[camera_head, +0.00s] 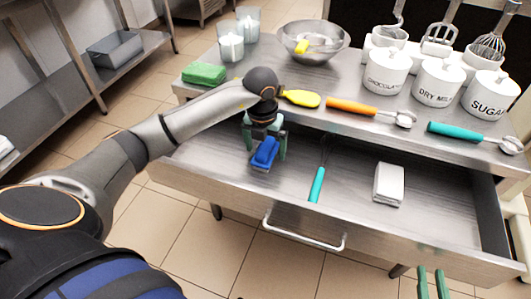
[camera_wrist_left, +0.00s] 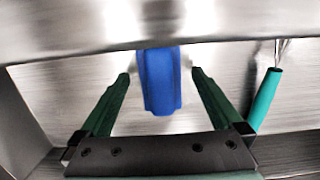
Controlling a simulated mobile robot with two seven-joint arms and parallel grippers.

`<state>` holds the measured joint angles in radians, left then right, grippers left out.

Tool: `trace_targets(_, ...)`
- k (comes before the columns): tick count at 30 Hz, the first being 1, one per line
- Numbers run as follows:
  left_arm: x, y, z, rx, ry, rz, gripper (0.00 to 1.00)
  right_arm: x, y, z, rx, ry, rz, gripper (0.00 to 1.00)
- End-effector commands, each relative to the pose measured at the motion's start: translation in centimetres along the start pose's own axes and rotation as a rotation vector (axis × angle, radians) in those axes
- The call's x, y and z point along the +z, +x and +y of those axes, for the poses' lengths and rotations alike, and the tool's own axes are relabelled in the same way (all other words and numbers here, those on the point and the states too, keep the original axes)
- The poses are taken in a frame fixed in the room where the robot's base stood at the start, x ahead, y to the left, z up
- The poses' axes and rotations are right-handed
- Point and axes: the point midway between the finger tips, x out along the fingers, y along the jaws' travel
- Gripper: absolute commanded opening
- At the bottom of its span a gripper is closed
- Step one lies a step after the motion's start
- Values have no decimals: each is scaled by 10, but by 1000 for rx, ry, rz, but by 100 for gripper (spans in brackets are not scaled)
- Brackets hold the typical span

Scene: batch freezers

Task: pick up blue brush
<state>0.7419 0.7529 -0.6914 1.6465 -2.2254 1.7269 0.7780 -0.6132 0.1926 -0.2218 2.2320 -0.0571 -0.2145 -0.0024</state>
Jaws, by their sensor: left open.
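The blue brush (camera_head: 265,153) lies in the open drawer, toward its left side. It also shows in the left wrist view (camera_wrist_left: 160,80), between the two green fingers. My left gripper (camera_head: 265,150) is over the brush in the drawer. Its fingers are open, one on each side of the brush, with gaps between them and the brush in the left wrist view (camera_wrist_left: 160,82). The brush's far end is cut off by the counter edge in the wrist view. My right gripper (camera_head: 432,285) shows only as green fingers at the bottom right, apart and empty.
The open drawer (camera_head: 340,215) also holds a teal-handled tool (camera_head: 317,185) and a white block (camera_head: 388,183). The counter above holds a green sponge (camera_head: 204,73), a metal bowl (camera_head: 313,45), scoops and white canisters (camera_head: 438,84). The counter edge overhangs the drawer's back.

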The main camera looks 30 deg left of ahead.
Motion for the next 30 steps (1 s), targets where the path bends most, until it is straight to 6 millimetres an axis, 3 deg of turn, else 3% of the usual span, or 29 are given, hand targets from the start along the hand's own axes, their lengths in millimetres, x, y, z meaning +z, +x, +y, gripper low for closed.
trace_targets(23, -1, 5, 0, 0, 0, 1, 100, 3, 0, 0, 0, 1, -4, 27)
trace_targets(30, -1, 4, 0, 0, 0, 0, 73, 3, 0, 0, 0, 1, -4, 27)
